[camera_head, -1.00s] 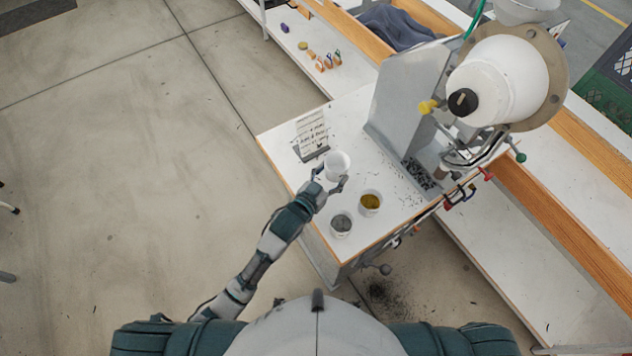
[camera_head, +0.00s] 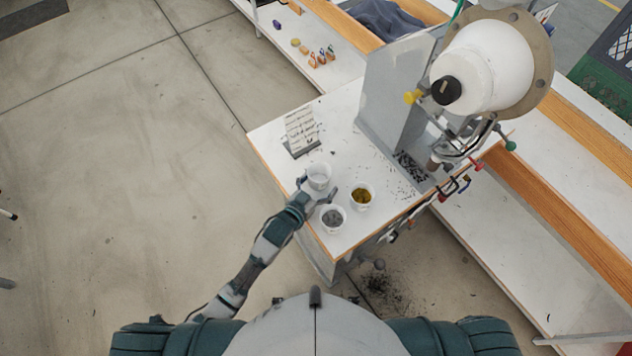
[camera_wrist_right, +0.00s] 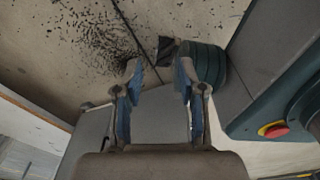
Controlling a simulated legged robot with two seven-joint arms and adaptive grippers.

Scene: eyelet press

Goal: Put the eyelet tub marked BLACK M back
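A white tub (camera_head: 319,174) sits between the fingers of my left gripper (camera_head: 317,190) in the head view, over or on the white bench top near its left edge. The fingers are on both sides of its wall. The tub looks upright and its inside looks pale; no marking can be read, and I cannot tell whether its base touches the bench. A tub with dark grey contents (camera_head: 333,218) and one with yellow-brown contents (camera_head: 361,197) stand close to the right and front. My right gripper (camera_wrist_right: 160,76) is open and empty in the right wrist view, above the floor.
A card with handwriting (camera_head: 301,131) stands in a dark holder behind the tub. The press (camera_head: 487,72) stands at the right, with dark bits scattered at its base. Small coloured items (camera_head: 318,57) lie on the back shelf. The bench between card and press is mostly clear.

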